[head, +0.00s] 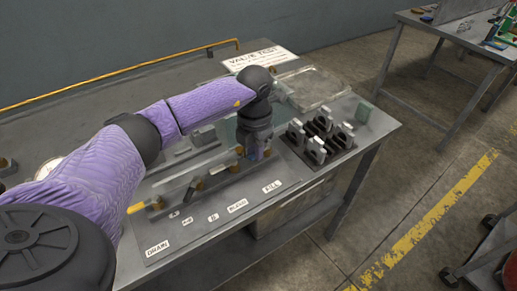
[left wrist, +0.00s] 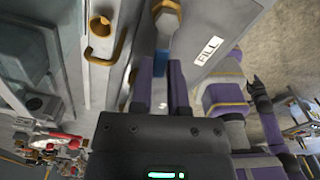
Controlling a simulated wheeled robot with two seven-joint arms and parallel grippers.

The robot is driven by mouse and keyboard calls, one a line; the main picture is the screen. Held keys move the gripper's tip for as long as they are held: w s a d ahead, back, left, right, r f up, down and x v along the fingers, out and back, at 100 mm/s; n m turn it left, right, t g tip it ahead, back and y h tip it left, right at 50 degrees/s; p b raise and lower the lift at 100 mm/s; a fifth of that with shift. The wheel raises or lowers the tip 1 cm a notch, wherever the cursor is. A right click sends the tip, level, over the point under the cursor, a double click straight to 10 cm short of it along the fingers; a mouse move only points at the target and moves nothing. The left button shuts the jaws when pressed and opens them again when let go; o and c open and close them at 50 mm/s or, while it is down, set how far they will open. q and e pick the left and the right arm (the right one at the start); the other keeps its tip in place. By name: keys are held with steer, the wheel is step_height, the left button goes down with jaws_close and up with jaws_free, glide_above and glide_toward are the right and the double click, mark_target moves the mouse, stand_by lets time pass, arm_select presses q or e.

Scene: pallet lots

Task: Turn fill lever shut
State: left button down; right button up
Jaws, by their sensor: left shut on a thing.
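The valve panel (head: 190,222) on the bench has a row of brass valves and labels, with the FILL label (head: 271,186) at its right end. My left gripper (head: 258,155) points down at the valve by this label and is shut on the fill lever. My right gripper does not clearly show.
Black clamp-like fixtures (head: 318,140) stand close to the right of the gripper. A clear tray (head: 312,88) and a VALVE TEST sign (head: 258,57) lie behind. Other valves line the panel to the left.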

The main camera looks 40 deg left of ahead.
arm_select(q)
steer(key=shift+w+a+m, duration=0.1)
steer(key=shift+a+m, duration=0.15)
steer(key=shift+m, duration=0.4)
steer(key=shift+a+m, duration=0.2)
steer(key=shift+m, duration=0.45)
steer(key=c, duration=0.6)
jaws_free()
